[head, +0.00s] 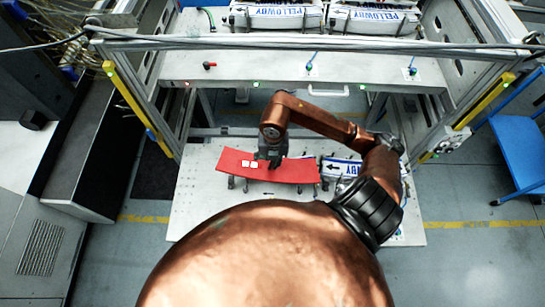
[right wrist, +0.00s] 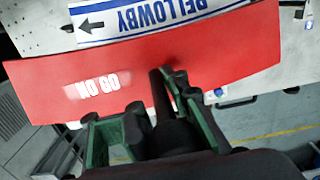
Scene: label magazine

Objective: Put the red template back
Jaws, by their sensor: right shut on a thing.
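The red template (head: 292,172) is a curved red sheet with white marks over the left part of the lower white table. In the right wrist view the template (right wrist: 222,65) shows "NO GO" lettering. My right gripper (head: 273,163) is shut on the template near its middle. Its dark fingers also show in the right wrist view (right wrist: 166,85) at the template's edge. Whether the template rests on supports or hangs just above them I cannot tell. My left gripper is not in view.
A white-and-blue lettered label panel (head: 341,168) lies right of the template, partly behind my arm. The lower table (head: 200,215) has bare room at left. A shelf (head: 230,68) with more lettered panels (head: 277,15) stands beyond. Yellow posts (head: 130,100) flank the frame.

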